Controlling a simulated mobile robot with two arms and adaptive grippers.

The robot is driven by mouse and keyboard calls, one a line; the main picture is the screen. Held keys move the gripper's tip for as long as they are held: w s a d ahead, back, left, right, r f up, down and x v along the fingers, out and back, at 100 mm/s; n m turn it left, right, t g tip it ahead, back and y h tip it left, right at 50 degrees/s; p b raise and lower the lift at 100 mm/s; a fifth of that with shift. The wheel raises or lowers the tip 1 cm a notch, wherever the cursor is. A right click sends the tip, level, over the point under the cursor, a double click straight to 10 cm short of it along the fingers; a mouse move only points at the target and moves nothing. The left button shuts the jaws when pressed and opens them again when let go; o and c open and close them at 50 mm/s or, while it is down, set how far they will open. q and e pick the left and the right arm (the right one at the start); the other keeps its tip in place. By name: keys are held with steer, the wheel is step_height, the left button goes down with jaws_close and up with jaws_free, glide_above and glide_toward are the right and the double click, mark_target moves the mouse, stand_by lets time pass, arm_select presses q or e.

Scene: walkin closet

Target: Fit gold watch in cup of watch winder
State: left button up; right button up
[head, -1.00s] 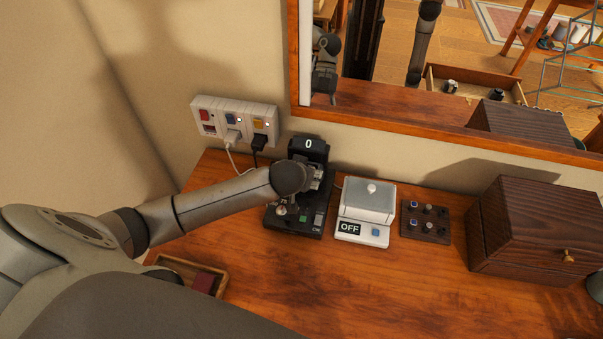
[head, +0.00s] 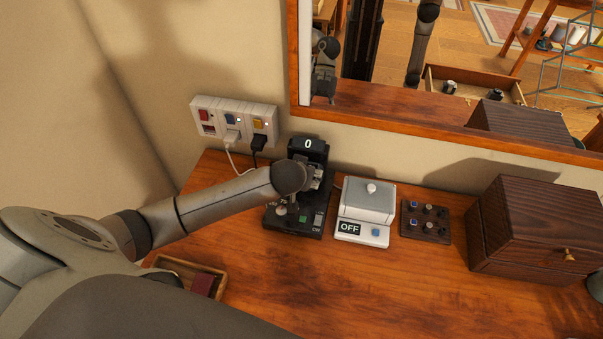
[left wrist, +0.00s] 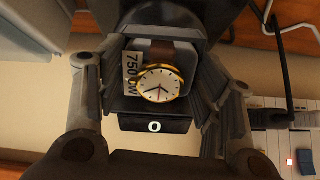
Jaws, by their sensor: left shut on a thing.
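The gold watch (left wrist: 158,84) has a white dial, a gold rim and a brown strap. In the left wrist view it sits between the fingers of my left gripper (left wrist: 160,100), which is shut on it. The watch winder (head: 312,215) is a black unit on the dresser with a display reading 0 (left wrist: 154,125). My left gripper is at the winder's upper part in the head view (head: 314,180), and the watch is in front of the dark cup area. I cannot tell whether it is seated in the cup. My right gripper is not seen.
A white box (head: 368,203) with an OFF display stands right of the winder. Beyond it are a small dark knob panel (head: 426,221) and a dark wooden box (head: 530,225). A power strip (head: 233,121) is on the wall behind. A wooden tray (head: 213,272) lies front left.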

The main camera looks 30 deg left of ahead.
arm_select(q)
steer(key=shift+s+a+f, duration=0.1)
steer(key=shift+f, duration=0.1)
steer(key=o, duration=1.2)
steer(key=shift+w+f, duration=0.2)
steer(key=shift+w, duration=0.1)
steer(key=shift+c, duration=0.2)
steer(key=v, duration=1.2)
